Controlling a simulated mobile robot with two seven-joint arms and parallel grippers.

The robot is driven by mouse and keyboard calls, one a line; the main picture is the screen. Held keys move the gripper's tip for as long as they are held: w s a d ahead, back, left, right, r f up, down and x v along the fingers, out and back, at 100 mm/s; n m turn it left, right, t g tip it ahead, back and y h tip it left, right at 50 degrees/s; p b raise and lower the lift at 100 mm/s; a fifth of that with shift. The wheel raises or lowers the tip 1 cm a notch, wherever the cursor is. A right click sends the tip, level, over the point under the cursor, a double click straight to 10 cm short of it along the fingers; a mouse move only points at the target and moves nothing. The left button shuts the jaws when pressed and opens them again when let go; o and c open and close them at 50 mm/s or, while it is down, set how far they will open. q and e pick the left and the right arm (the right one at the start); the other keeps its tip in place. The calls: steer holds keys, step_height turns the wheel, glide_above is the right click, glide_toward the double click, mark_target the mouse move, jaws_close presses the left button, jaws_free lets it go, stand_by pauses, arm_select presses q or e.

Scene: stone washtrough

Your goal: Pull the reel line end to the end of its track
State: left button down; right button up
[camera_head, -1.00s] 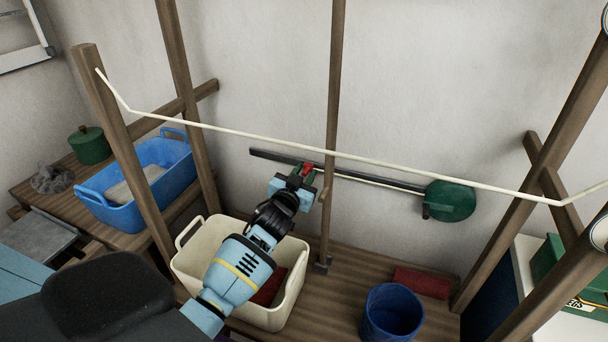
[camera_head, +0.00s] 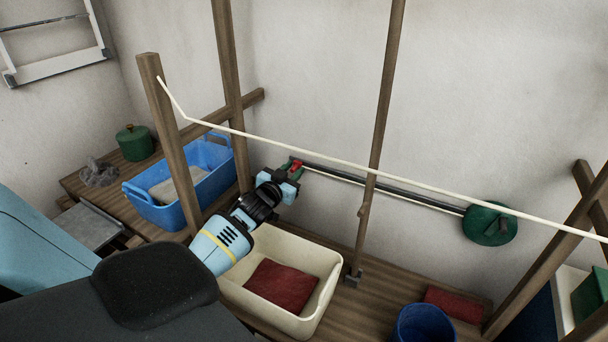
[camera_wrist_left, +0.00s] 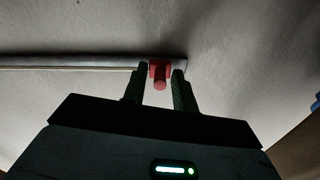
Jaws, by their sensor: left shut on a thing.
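The green reel (camera_head: 490,223) hangs on the wall at the right in the head view. A dark track (camera_head: 400,193) runs left from it, with a pale line (camera_head: 385,194) along its lower side. The red line end (camera_head: 296,165) is at the track's left end. In the wrist view the red line end (camera_wrist_left: 160,73) sits between the fingers, close to the tip of the track (camera_wrist_left: 100,64). My left gripper (camera_head: 291,170) is shut on it; the fingers (camera_wrist_left: 158,86) also show in the wrist view. My right gripper is out of view.
A cream tub (camera_head: 326,290) with a red cloth (camera_head: 283,287) stands below my left arm. A blue tub (camera_head: 158,216) is on the left bench. A white cord (camera_head: 330,160) and wooden posts (camera_head: 378,120) cross in front of the wall. A blue bucket (camera_head: 425,325) stands lower right.

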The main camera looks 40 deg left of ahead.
arm_select(q)
steer(key=shift+a, duration=0.1)
steer(key=c, duration=1.5)
jaws_free()
steer(key=shift+o, duration=0.2)
steer(key=shift+s, duration=0.1)
steer(key=v, duration=0.7)
steer(key=shift+s+p, duration=0.3)
steer(key=shift+s, duration=0.05)
